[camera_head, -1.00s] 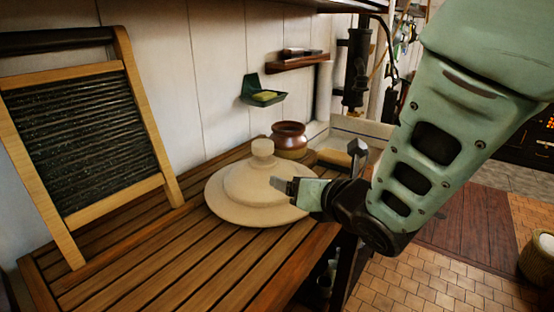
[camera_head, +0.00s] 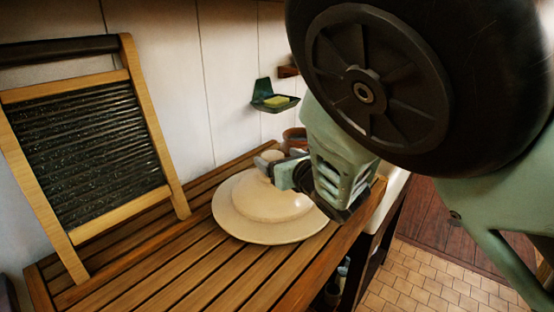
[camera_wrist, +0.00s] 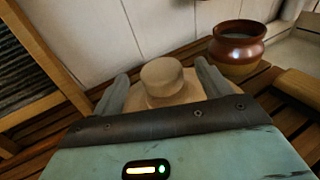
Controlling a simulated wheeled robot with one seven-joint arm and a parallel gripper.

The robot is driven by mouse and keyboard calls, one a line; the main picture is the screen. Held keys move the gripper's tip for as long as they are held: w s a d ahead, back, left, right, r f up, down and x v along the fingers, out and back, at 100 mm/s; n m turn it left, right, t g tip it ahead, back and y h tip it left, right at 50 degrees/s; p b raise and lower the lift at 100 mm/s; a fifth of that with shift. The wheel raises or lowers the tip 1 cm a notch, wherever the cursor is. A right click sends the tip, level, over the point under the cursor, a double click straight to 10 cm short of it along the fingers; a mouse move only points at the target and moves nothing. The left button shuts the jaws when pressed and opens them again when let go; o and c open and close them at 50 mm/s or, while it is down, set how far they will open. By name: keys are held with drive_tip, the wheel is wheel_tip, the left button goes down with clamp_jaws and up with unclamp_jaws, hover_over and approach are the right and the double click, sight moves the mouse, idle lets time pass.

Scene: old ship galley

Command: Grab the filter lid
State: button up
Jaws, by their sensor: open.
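The filter lid (camera_head: 270,222) is a pale, round, stepped cover with a knob on top, lying flat on the slatted wooden table. In the wrist view its knob (camera_wrist: 162,78) stands between my two open fingers, with a gap showing on each side. My gripper (camera_wrist: 163,88) is open and reaches in low over the lid. In the head view my gripper (camera_head: 272,168) is at the knob, and my arm comes in from the right. The knob is partly hidden there by a finger. I cannot tell whether a finger touches the lid.
A washboard (camera_head: 90,140) leans against the wall on the left. A brown pot (camera_wrist: 238,45) stands behind the lid to the right. A green soap holder (camera_head: 272,98) is on the wall. The front left of the table (camera_head: 180,265) is clear.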

sight(269, 151)
drive_tip(key=p+x, duration=0.2)
drive_tip(key=x, duration=0.2)
drive_tip(key=shift+w+a+f+p, duration=0.1)
drive_tip(key=shift+w+p, duration=0.15)
drive_tip(key=shift+p, duration=0.1)
drive_tip(key=shift+w+a+f, duration=0.2)
drive_tip(key=shift+w+a, duration=0.05)
drive_tip(key=shift+w, duration=0.15)
clamp_jaws()
drive_tip(key=shift+r, duration=0.15)
